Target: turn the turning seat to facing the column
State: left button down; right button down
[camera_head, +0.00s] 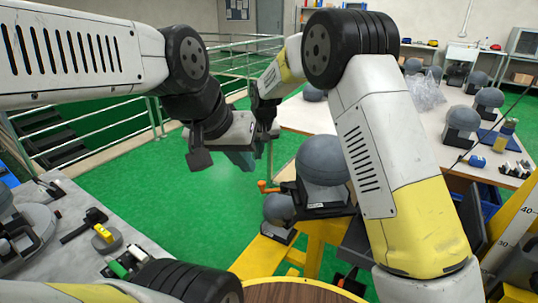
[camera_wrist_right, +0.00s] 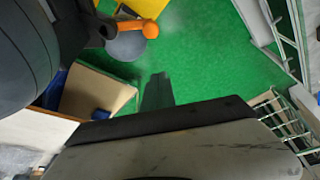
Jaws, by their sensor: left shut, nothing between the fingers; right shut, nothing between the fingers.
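A black seat (camera_head: 318,208) holds a large grey ball (camera_head: 322,162), beside my right arm. An orange-tipped handle (camera_head: 268,187) sticks out to its left, away from the yellow scaled column (camera_head: 512,232) at the right edge. I take this as the turning seat. The handle also shows in the right wrist view (camera_wrist_right: 150,29). My left gripper (camera_head: 240,158) is shut and empty, above and left of the handle. My right gripper (camera_wrist_right: 158,92) is shut and empty, with its fingertips apart from the handle.
A second grey ball (camera_head: 278,208) sits low beside the seat, by a yellow frame (camera_head: 258,258). A white table (camera_head: 420,130) with several balls stands behind. A grey bench (camera_head: 70,240) with tools is at left. Green floor (camera_head: 160,195) lies between.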

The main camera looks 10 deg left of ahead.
aim_at(259, 183)
notch_tip(259, 183, down, 8)
jog(key=shift+s+d+f, duration=0.15)
jog(key=shift+s+d, duration=0.2)
jog(key=shift+s, duration=0.1)
jog(key=shift+s, duration=0.15)
dwell(0.4)
jog(key=shift+s+d+n, duration=0.1)
jog(key=shift+s+n, duration=0.5)
jog(key=shift+s, duration=0.5)
jog(key=s+d+n+g+y, duration=0.1)
jog(key=s+d+n, duration=0.3)
jog(key=s, duration=0.3)
jog(key=s+d+n+g, duration=0.2)
jog(key=s+d+n, duration=0.2)
jog(key=s, duration=0.4)
jog(key=shift+d+n+y, duration=0.3)
jog(key=shift+n+y, duration=0.1)
jog(key=shift+n, duration=0.3)
